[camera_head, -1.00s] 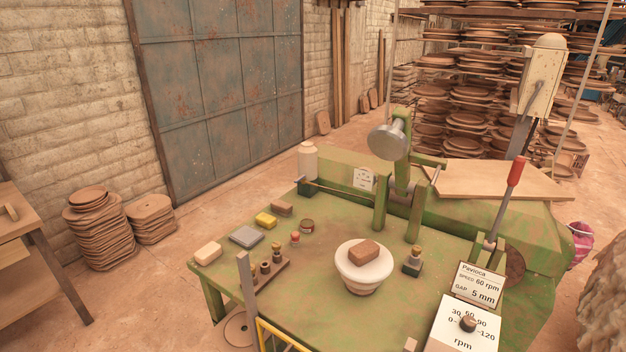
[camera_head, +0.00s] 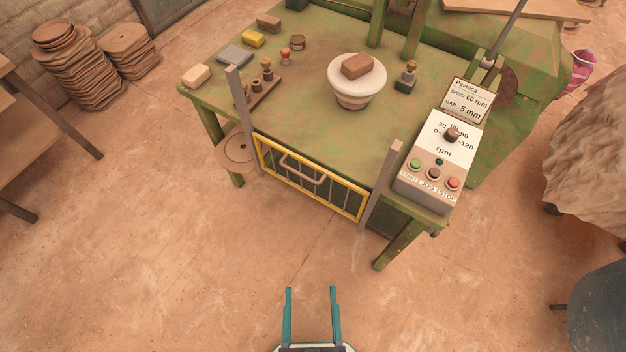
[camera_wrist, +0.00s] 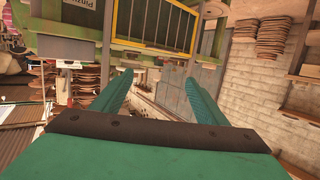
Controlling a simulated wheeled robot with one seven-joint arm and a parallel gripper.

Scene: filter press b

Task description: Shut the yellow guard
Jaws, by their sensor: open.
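The yellow guard (camera_head: 337,204) is a yellow-framed panel with grey bars and a curved handle (camera_head: 302,168). In the head view it hangs low at the front edge of the green table, between two grey upright posts (camera_head: 243,120) and (camera_head: 381,185). Its top rail is near the tabletop level. It also shows at the top of the wrist view (camera_wrist: 155,24). My gripper (camera_head: 311,290) is open and empty, with two teal fingers. It is in front of the table, apart from the guard. The fingers also show in the wrist view (camera_wrist: 160,82).
On the green table (camera_head: 300,120) stand a white bowl (camera_head: 357,75) with a brown block, small bottles and blocks. A control box (camera_head: 435,165) with buttons sits at the right front corner. A clay heap (camera_head: 590,150) stands at the right. The floor before the table is clear.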

